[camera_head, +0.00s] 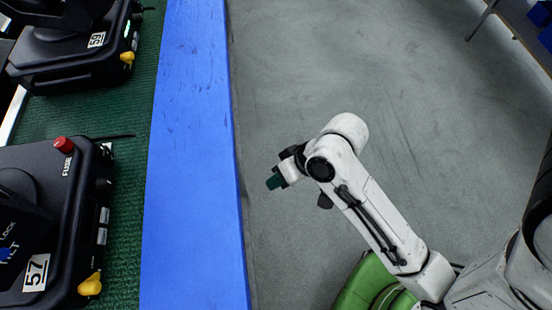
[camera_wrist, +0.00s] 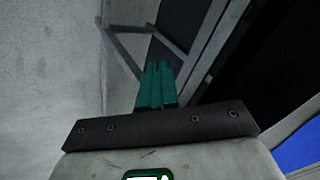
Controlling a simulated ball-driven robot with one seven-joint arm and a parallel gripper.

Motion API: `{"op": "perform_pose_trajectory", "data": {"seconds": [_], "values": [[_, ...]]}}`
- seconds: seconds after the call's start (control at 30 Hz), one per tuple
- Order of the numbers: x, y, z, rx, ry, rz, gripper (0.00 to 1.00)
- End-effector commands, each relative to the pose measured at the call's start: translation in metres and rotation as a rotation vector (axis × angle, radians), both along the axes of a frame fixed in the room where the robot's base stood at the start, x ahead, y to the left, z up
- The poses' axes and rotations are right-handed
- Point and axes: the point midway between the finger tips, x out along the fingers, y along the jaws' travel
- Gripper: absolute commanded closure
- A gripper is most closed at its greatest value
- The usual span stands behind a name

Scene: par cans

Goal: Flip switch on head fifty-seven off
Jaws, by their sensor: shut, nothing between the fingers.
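Head 57 (camera_head: 60,205) is a black unit at the lower left of the head view, cut off by the picture edge. It bears a white "57" label (camera_head: 36,273), a red fuse knob (camera_head: 63,145) and a yellow switch (camera_head: 90,284) at its lower right corner. From this angle I cannot tell the switch's setting. My gripper (camera_head: 274,182) is over the grey floor, well to the right of head 57, with its teal fingers shut and empty. The teal fingers also show together in the wrist view (camera_wrist: 156,86); head 57 is not clearly seen there.
A second black head labelled 59 (camera_head: 75,55), with its own yellow switch (camera_head: 127,57), stands at the upper left. Both sit on a green surface (camera_head: 125,190). A blue strip (camera_head: 190,150) runs along its edge. The grey floor (camera_head: 390,80) to the right is mostly clear.

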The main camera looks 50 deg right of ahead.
Motion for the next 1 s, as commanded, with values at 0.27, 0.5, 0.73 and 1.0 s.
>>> {"op": "perform_pose_trajectory", "data": {"seconds": [0.27, 0.5, 0.73, 1.0], "values": [[-0.013, -0.009, -0.016, -0.094, 0.05, 0.043, 1.0], [-0.014, -0.009, -0.016, -0.098, 0.052, 0.046, 1.0], [-0.013, -0.009, -0.016, -0.097, 0.051, 0.045, 1.0], [-0.022, -0.014, -0.022, -0.15, 0.083, 0.072, 1.0]]}}
